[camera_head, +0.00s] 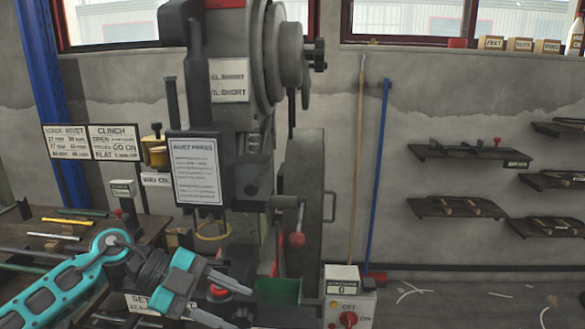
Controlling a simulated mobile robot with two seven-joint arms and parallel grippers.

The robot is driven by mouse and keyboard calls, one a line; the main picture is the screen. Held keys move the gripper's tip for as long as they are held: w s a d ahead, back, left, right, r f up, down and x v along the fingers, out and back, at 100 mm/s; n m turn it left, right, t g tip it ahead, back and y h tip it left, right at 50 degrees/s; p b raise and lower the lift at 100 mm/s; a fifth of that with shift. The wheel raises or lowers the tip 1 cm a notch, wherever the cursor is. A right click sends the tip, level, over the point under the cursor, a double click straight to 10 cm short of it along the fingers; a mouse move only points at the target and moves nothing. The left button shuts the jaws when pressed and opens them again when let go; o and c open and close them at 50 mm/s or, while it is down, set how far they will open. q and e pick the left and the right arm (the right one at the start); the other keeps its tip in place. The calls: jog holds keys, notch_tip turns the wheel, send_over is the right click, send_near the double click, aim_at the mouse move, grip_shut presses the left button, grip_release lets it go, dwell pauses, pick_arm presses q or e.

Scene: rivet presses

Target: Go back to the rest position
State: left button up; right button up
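My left arm comes in from the lower left, and my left gripper (236,304) points right, low in front of the rivet press. Its two grey fingers stand apart, with nothing seen between them. The grey rivet press (230,130) fills the middle of the view, with a printed instruction plate (195,170) on its front. The gripper hides part of the press's lower front; I cannot tell if it touches anything there. My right gripper is not in view.
A green bin (279,291) and a control box with a red knob (348,308) stand close to the right of my gripper. A bench with tools (65,237) is at left. Wall shelves (470,152) hang at right. A broom handle (357,160) and a blue pole (379,160) lean on the wall.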

pick_arm(q)
jog(key=s+d+n+t+h, duration=0.1)
jog(key=d+n+t+h, duration=0.1)
jog(key=d+h, duration=0.3)
jog(key=s+a+f+n+t+y, duration=0.2)
jog(key=a+f+n+t+y, duration=0.6)
jog(key=f+n+t+y, duration=0.8)
jog(key=s+a+f+n+g, duration=0.4)
jog(key=s+f, duration=0.5)
jog(key=s, duration=0.3)
jog(key=shift+f+n+g, duration=0.4)
jog(key=shift+n+g, duration=0.5)
jog(key=shift+g, duration=0.3)
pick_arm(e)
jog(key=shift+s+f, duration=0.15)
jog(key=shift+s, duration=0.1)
pick_arm(q)
jog(key=shift+w+a, duration=0.1)
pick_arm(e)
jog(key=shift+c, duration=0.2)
